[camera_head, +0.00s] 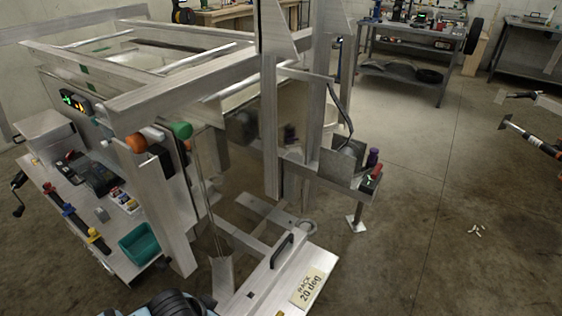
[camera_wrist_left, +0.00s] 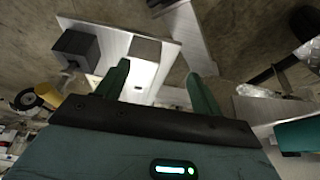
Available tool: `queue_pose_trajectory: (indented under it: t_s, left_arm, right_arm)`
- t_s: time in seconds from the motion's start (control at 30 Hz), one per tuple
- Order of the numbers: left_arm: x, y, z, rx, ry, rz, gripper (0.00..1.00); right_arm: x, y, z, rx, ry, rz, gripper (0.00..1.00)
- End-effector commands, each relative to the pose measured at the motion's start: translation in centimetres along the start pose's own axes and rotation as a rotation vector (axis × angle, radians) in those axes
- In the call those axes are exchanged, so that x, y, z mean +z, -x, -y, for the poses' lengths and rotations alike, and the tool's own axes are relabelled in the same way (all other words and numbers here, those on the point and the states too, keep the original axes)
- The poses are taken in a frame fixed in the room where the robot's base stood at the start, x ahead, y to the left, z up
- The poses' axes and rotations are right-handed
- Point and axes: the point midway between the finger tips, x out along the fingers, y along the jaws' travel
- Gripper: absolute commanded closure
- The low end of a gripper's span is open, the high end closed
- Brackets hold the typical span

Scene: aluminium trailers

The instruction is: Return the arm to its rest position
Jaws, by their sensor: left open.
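My left gripper (camera_wrist_left: 158,78) shows in the left wrist view, with its two green fingers spread apart and nothing between them. Beyond the fingers is a pale metal plate (camera_wrist_left: 97,38) with a dark grey block (camera_wrist_left: 75,50) on it. I cannot tell whether the fingers touch anything. In the head view, a dark rounded part at the bottom edge looks like my left arm; its gripper cannot be made out there. My right gripper is in neither view.
The aluminium trailer frame (camera_head: 180,85) fills the left and middle. A tool panel (camera_head: 75,185) with a green bin (camera_head: 139,244) hangs on its near side. A plate with a "RACK 20 deg" label (camera_head: 308,287) lies at the bottom. Open floor (camera_head: 410,200) is on the right.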

Motion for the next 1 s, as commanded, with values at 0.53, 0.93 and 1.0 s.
queue_pose_trajectory:
  t_s: [0.53, 0.93, 1.0]
  left_arm:
    - [14.7, -0.8, -3.1, 0.021, 0.049, -0.133, 0.33]
    - [26.7, 3.5, -2.9, -0.081, -0.026, -0.162, 0.33]
    - [28.1, 4.3, -2.9, -0.095, -0.045, -0.162, 0.33]
  right_arm:
    - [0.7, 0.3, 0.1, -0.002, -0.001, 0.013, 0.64]
    - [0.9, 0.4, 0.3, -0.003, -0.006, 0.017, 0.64]
    - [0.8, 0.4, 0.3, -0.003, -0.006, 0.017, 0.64]
